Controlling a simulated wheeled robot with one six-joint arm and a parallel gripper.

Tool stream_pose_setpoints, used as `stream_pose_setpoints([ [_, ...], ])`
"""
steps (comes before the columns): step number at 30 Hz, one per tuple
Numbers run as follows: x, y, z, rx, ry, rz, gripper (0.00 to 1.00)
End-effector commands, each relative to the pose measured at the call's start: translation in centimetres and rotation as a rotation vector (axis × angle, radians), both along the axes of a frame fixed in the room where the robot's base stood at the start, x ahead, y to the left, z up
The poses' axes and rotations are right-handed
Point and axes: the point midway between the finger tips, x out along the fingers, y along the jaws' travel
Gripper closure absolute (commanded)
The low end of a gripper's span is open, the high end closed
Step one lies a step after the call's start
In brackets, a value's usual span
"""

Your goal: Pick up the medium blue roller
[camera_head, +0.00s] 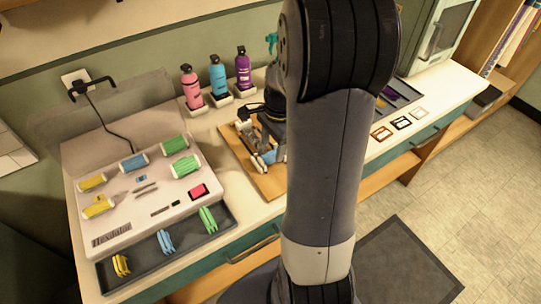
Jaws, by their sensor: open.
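The blue roller (133,162) lies on the top of the pale roller case (140,214), in the back row between a yellow roller (93,182) and a green roller (175,145). It looks unobstructed. My gripper (250,146) is partly hidden behind my own arm, over the wooden board (236,152) to the right of the case. Its jaws are open and apart from the blue roller, which is to their left. I cannot tell its exact height above the board.
More yellow (99,207) and green (185,165) rollers are on the case. Coloured clips lie in the dark front tray (213,243). Pink (191,88), blue (218,77) and purple (243,70) bottles stand behind. A black cord (118,134) runs behind the case.

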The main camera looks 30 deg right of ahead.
Motion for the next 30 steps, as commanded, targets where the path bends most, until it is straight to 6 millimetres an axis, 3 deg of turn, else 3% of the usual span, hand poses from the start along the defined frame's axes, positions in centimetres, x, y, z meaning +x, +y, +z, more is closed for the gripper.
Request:
stream_pose_setpoints([
  [6, 0.1, 0.4, -2.8, 0.002, 0.002, 0.000, 0.45],
  [14, 0.1, 0.4, -3.1, 0.000, -0.001, 0.000, 0.45],
  [30, 0.1, 0.4, -3.1, 0.000, -0.001, 0.000, 0.87],
])
